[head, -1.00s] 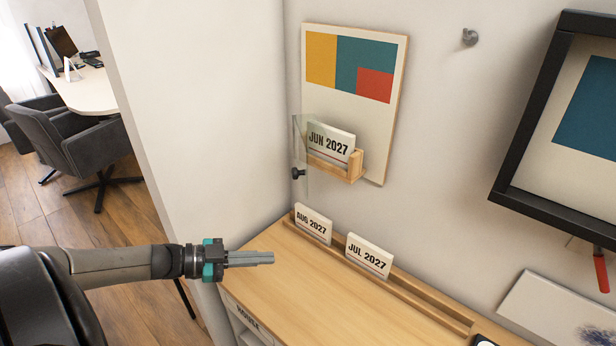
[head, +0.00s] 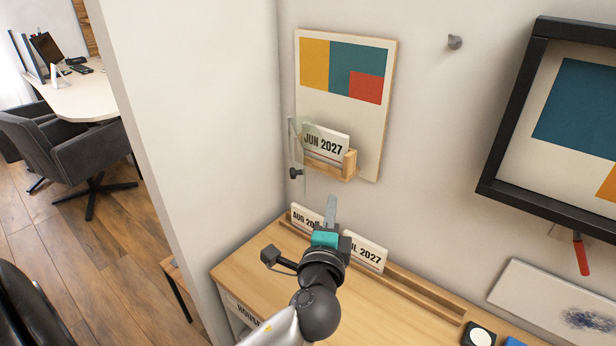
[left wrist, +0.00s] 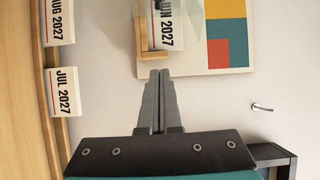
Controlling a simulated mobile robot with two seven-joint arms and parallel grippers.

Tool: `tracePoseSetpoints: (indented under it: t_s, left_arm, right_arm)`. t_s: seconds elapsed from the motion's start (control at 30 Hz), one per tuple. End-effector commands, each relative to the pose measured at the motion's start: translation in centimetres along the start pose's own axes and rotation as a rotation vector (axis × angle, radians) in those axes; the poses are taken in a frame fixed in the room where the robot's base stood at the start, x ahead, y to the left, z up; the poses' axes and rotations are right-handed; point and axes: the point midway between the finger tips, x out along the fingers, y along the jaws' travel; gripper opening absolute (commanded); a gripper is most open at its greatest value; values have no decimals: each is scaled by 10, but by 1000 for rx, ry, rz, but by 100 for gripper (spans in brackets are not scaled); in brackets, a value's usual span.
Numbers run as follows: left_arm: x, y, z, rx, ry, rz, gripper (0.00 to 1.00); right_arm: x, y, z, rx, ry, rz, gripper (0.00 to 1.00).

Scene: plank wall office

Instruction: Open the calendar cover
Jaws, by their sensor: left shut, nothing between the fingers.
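The wall calendar (head: 344,60) has a wooden holder (head: 330,168) with a JUN 2027 card (head: 326,141). Its clear cover (head: 305,150) stands at the holder's left with a dark knob (head: 295,173); it looks swung out from the wall, but I cannot tell the exact angle. In the left wrist view the JUN card (left wrist: 167,22) is seen turned sideways, partly behind the clear pane (left wrist: 192,20). My left gripper (head: 331,204) is shut and empty, pointing up just below the holder, apart from it. Its fingers (left wrist: 159,78) show in the wrist view. My right gripper is not in view.
AUG 2027 (head: 300,215) and JUL 2027 (head: 367,255) cards stand in a wooden rail (head: 425,290) on the desk (head: 250,272); my gripper partly hides them. A black frame (head: 508,150) and a wall peg (head: 455,42) are to the right. A side wall (head: 190,120) is close left.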

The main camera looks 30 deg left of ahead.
Motion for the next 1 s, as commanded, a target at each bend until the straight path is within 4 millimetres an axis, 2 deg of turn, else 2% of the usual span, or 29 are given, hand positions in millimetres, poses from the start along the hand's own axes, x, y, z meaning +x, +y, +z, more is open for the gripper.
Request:
tracePoseSetpoints:
  t_s: [0.1, 0.27, 0.8, 1.0]
  left_arm:
    - [-2, -12, 8, 8, -60, -13, 0]
    - [9, -14, 10, 14, -72, -16, 0]
    - [100, -15, 16, 13, -70, -15, 0]
    - [85, -14, 42, 13, -68, -11, 0]
  right_arm:
    - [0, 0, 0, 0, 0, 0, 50]
    - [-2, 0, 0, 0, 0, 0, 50]
    - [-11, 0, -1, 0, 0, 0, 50]
    - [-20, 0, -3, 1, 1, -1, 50]
